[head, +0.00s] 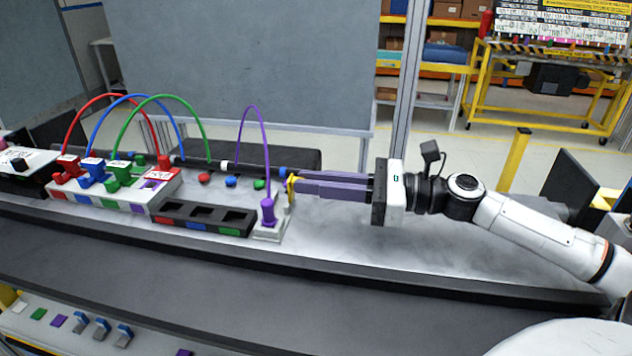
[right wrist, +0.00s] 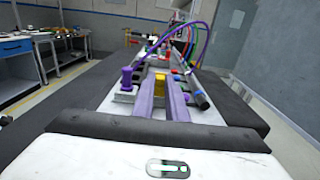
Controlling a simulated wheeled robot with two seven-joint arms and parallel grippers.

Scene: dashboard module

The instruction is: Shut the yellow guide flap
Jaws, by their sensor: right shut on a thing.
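The yellow guide flap (head: 290,186) stands at the right end of the row of modules, beside the purple plug (head: 268,210). My right gripper (head: 294,184) reaches in from the right with its long purple fingers level, and its tips are at the flap. In the right wrist view the yellow flap (right wrist: 160,88) shows between the two fingers (right wrist: 161,97), which are shut on it. The fingers partly hide the flap's base, and its exact angle is hard to tell. My left gripper is not in view.
A white block with red, blue and green plugs (head: 118,178) stands left on the bench, with cables arching behind. A black tray with empty sockets (head: 203,217) lies between it and the purple plug. The bench (head: 420,245) is clear under my right arm.

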